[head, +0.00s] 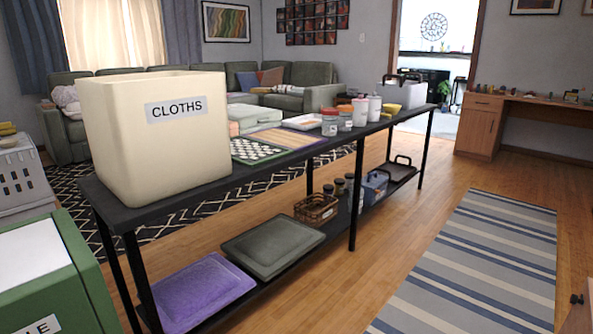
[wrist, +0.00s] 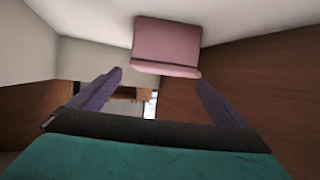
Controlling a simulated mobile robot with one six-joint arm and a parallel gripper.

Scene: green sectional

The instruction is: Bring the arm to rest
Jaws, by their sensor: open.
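My gripper (wrist: 159,82) shows only in the wrist view. Its two purplish-grey fingers stand wide apart with nothing held between them. A dark bar and a teal surface fill the bottom of that view. A pink block-like thing (wrist: 167,42) shows beyond and above the fingertips, against a pale surface; I cannot tell what it is or how far off it is. The arm does not show in the head view.
A long black table (head: 225,182) crosses the head view, bearing a cream CLOTHS bin (head: 150,150), boards and jars. Its lower shelf holds purple (head: 200,290) and grey-green (head: 273,246) lids. A green bin (head: 75,270) stands at left. Floor with a striped rug (head: 475,265) is clear at right.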

